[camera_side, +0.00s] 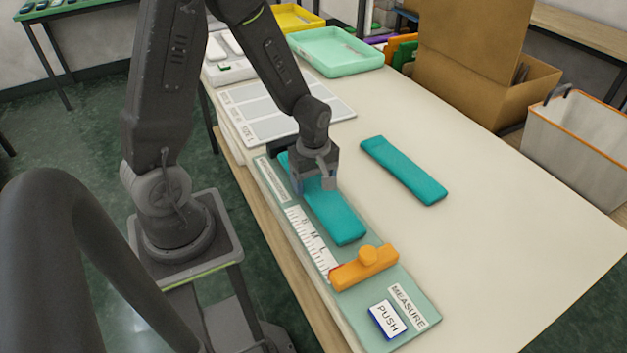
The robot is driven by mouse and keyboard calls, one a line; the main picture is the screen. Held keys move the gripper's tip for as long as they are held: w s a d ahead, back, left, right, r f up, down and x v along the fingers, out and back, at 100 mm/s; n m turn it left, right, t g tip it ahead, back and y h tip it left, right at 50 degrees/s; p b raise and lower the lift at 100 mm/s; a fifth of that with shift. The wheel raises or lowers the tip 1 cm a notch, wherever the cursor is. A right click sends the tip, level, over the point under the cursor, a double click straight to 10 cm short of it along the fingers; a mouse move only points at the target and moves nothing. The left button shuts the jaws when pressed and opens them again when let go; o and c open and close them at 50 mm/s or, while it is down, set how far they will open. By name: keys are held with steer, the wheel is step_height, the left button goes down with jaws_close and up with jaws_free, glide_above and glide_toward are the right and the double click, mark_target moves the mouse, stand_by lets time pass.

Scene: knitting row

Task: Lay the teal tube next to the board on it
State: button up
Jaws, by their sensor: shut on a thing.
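A teal tube (339,220) lies lengthwise along the green measuring board (419,299), beside its printed S, M, L scale. My gripper (315,183) is over the upper half of this tube, with its fingers down around it, shut on it. Whether the tube rests fully on the board or is slightly raised is hard to tell. A second teal tube (404,170) lies on the table to the right of the board, apart from it. An orange slider (364,267) with a round knob sits across the board just below the held tube's lower end.
A blue-and-white PUSH block (387,319) sits at the board's lower end. A white sectioned mat (285,112) and a mint tray (335,51) are farther back. A cardboard box (475,75) and a white bin (575,139) stand at the right. The table's right side is clear.

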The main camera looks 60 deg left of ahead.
steer(key=shift+f, duration=0.35)
steer(key=o, duration=0.9)
step_height(320, 180, up, 11)
step_height(320, 180, up, 9)
steer(key=m+t, duration=0.3)
steer(key=m, duration=0.6)
glide_above(314, 182)
steer(key=s+d, duration=0.4)
steer(key=d, duration=0.1)
steer(key=s+d+r+m+t, duration=0.2)
steer(key=s+d+r+m, duration=0.1)
steer(key=m, duration=0.6)
steer(key=shift+s+r+t, duration=0.3)
steer(key=shift+s+r, duration=0.15)
steer(key=shift+s, duration=0.8)
